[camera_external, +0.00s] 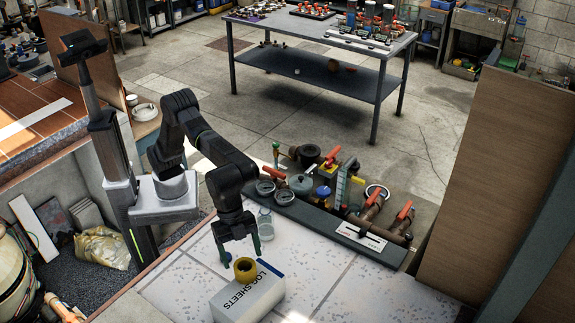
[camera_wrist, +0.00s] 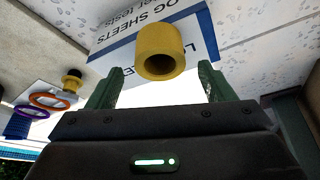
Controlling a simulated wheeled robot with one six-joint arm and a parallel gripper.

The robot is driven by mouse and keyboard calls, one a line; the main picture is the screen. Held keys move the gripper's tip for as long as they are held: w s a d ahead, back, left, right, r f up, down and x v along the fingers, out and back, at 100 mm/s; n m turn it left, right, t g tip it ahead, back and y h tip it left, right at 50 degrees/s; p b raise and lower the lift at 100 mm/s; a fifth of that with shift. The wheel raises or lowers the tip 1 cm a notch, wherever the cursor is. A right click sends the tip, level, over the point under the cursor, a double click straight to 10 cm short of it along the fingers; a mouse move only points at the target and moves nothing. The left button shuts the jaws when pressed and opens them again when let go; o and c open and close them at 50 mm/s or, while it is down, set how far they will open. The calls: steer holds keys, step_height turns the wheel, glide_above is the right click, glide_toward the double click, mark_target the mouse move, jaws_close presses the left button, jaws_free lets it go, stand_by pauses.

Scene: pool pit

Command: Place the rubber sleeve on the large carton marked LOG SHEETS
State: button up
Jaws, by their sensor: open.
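The rubber sleeve is a short, hollow yellow cylinder (camera_external: 244,269). It appears to rest on top of the white and blue carton marked LOG SHEETS (camera_external: 262,298), near its left end. In the wrist view the sleeve (camera_wrist: 160,50) shows its open end, with the carton (camera_wrist: 112,50) behind it. My gripper (camera_external: 242,254) points down just above the sleeve. Its green fingers (camera_wrist: 161,75) are open, one on each side of the sleeve in the wrist view, with clear gaps. I cannot tell how far the fingertips reach down beside it.
A clear glass jar (camera_external: 265,224) stands behind the carton. A dark tray (camera_external: 340,232) of valves and pipe fittings lies to the right. Purple and orange rings (camera_wrist: 47,101) lie at left in the wrist view. A brown wooden panel (camera_external: 492,190) rises at right.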

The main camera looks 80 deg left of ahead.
mark_target(245, 269)
steer(key=w+v, duration=0.1)
steer(key=v, duration=0.6)
steer(key=shift+s+r, duration=0.2)
steer(key=shift+s, duration=0.3)
steer(key=p+x, duration=0.1)
steer(key=x, duration=1.1)
steer(key=shift+f, duration=0.25)
steer(key=shift+r, duration=1.85)
steer(key=shift+a, duration=0.1)
